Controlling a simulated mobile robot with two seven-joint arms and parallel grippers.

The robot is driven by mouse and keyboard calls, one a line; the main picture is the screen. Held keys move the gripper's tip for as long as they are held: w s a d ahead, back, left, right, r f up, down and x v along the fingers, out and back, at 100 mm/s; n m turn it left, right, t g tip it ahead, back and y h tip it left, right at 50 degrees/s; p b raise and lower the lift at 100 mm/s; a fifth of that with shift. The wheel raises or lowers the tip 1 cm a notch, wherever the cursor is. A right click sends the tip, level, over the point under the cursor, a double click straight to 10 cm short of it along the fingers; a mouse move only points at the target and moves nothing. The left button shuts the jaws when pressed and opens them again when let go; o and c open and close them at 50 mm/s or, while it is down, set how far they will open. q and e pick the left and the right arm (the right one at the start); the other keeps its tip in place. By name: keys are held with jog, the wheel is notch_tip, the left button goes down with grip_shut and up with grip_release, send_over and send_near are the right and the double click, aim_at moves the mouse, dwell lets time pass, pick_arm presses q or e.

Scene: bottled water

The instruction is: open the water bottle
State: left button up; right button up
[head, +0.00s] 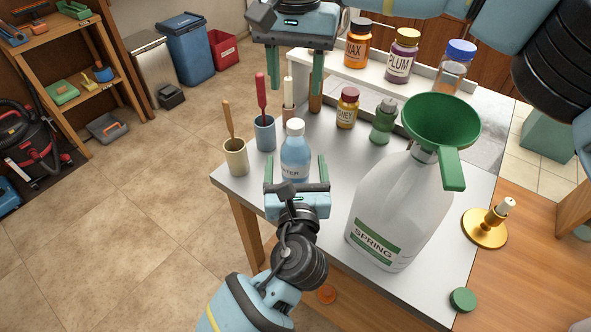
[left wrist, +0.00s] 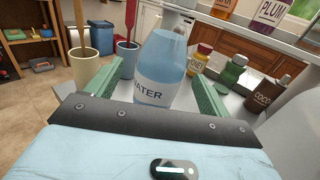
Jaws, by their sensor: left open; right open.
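The water bottle (head: 295,153) is pale blue with a white cap (head: 295,127) on top and a "WATER" label. It stands upright on the metal table. My left gripper (head: 296,168) is open, with one finger on each side of the bottle. In the left wrist view the bottle (left wrist: 161,70) shows between the green fingers, with gaps on both sides, and its cap is out of frame. My right gripper (head: 296,80) is open and empty, pointing down, above the bottle in the head view and apart from it.
A big "SPRING" jug (head: 392,205) with a green funnel (head: 440,120) stands right of the bottle. Cups with utensils (head: 236,160) (head: 265,135) stand left. A brass candle holder (head: 485,228) is right.

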pick_arm(q)
jog(key=shift+w+a, duration=0.1)
jog(key=shift+w, duration=2.4)
jog(key=shift+c, duration=0.3)
